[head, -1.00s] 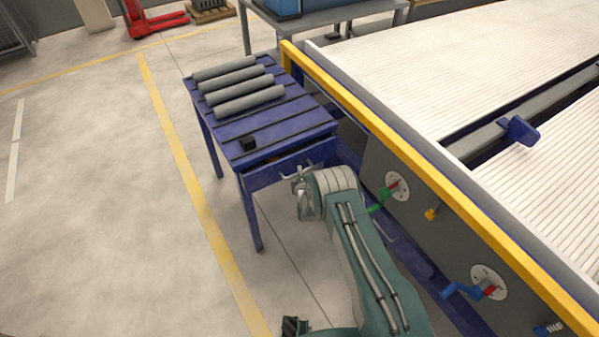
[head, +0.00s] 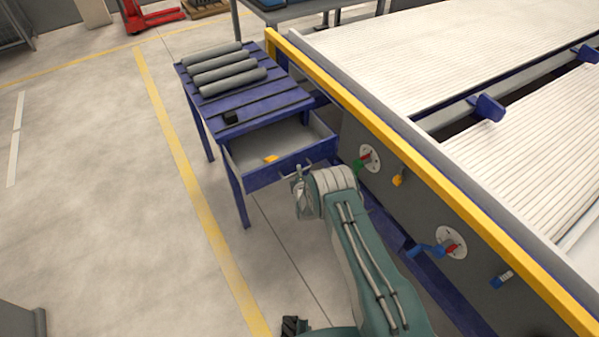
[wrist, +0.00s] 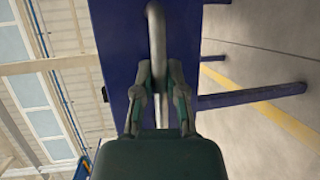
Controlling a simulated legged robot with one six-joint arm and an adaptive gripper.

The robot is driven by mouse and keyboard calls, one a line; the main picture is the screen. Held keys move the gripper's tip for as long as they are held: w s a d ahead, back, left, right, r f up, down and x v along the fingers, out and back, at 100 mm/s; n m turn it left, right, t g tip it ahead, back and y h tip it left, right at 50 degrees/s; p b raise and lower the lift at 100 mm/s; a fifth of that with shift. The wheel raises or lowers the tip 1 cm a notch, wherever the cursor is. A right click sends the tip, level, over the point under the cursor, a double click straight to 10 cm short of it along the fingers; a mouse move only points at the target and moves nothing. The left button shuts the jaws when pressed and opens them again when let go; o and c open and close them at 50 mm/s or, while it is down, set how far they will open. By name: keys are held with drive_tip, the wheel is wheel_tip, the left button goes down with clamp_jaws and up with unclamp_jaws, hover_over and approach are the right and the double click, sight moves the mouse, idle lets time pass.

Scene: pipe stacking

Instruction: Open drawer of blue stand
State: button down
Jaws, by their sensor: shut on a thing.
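The blue stand (head: 212,104) is left of the conveyor in the head view. Its drawer (head: 280,174) is pulled out toward me, with a grey inside and a small orange thing (head: 271,159) in it. My gripper (head: 298,178) is at the drawer's front. In the wrist view my gripper (wrist: 161,85) is shut on the grey bar handle (wrist: 156,40) of the blue drawer front (wrist: 122,45). The head view shows little of the handle behind my gripper.
The floor on the left is clear.

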drive_tip(key=shift+s+f, duration=0.2)
drive_tip(key=shift+f, duration=0.2)
drive_tip(key=c, duration=0.7)
unclamp_jaws()
drive_tip(key=shift+r, duration=0.15)
drive_tip(key=shift+w, duration=0.1)
drive_tip(key=shift+r, duration=0.1)
drive_tip(key=v, duration=1.2)
